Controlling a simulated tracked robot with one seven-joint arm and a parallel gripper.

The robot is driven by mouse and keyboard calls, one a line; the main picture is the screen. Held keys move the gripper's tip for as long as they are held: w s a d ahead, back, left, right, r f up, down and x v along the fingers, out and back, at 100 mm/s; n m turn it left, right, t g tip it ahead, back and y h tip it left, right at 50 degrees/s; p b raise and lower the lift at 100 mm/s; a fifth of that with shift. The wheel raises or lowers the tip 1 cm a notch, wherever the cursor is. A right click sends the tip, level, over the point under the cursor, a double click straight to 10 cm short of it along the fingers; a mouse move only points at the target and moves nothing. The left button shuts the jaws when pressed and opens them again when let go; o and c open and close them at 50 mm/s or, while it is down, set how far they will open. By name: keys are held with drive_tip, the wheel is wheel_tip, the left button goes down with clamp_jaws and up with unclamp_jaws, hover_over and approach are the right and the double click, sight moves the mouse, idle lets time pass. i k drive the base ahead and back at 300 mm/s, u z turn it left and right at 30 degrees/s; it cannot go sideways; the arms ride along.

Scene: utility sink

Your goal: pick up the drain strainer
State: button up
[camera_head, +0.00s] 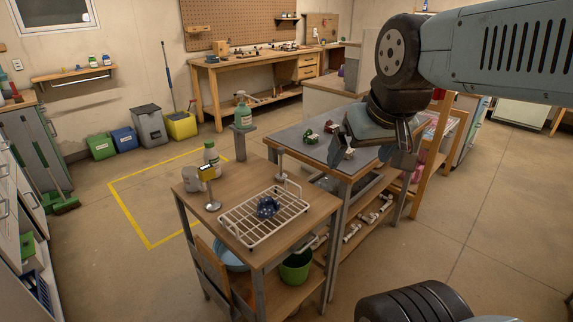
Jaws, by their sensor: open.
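I cannot pick out the drain strainer for certain. A dark blue, light-spotted item (267,207) lies in the white wire rack (237,226). My gripper (372,152) is open, fingers apart and pointing down, over the grey-topped bench area to the right. It looks empty and partly hides what is behind it.
Green-handled (312,137) and red-handled (330,127) fittings lie on the grey benchtop (290,142). A green bucket (296,267) sits below. Floor is open at right.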

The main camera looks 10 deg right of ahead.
sight(281, 177)
drive_tip(key=u, duration=1.85)
drive_tip(key=k, duration=1.2)
drive_tip(key=z, duration=1.5)
drive_tip(key=i, duration=1.25)
